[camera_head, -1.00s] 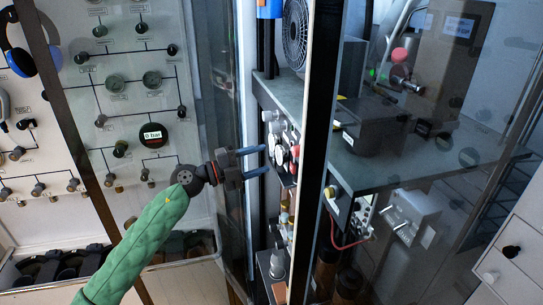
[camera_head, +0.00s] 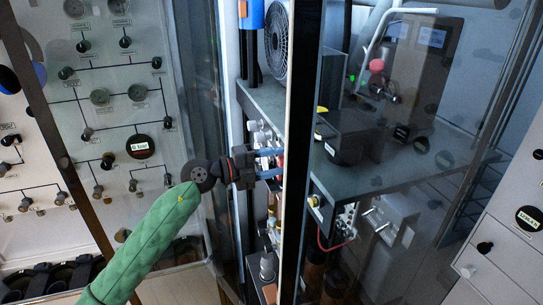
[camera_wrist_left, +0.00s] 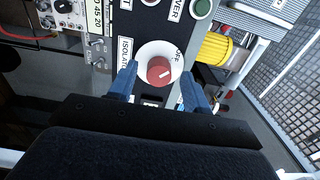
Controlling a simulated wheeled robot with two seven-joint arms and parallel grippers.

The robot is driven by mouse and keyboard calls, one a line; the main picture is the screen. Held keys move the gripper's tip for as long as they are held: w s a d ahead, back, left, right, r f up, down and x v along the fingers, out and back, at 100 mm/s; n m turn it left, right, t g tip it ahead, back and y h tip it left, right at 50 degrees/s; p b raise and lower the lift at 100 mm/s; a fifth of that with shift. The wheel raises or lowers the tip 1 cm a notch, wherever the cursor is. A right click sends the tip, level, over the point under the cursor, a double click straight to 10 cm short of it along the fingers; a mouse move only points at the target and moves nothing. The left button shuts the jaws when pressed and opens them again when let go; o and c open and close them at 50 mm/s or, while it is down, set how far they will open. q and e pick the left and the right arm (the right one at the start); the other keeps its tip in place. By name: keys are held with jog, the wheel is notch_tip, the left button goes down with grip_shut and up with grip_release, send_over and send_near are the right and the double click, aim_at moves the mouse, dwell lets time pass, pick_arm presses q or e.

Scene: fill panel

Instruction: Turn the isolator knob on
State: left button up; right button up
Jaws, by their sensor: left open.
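The isolator knob (camera_wrist_left: 159,70) is a red dial with a white mark, set in a white round collar on a black panel, next to a label reading "ISOLATO...". In the left wrist view it lies between the two blue fingers of my left gripper (camera_wrist_left: 158,85), which are apart, one on each side. I cannot tell whether they touch the collar. In the head view my left gripper (camera_head: 270,163) reaches in front of the cabinet's panel, and the knob is mostly hidden behind the fingers and door edge. My right gripper is not in view.
A black-edged glass door (camera_head: 300,150) stands just right of the gripper. A green button (camera_wrist_left: 202,8) and a yellow ribbed part (camera_wrist_left: 215,48) are near the knob. A wall panel with gauges (camera_head: 120,95) is at the left.

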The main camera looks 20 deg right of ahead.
pick_arm(q)
jog(key=shift+d, duration=0.25)
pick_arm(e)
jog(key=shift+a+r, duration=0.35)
pick_arm(q)
jog(key=shift+d, duration=0.1)
jog(key=shift+c, duration=0.2)
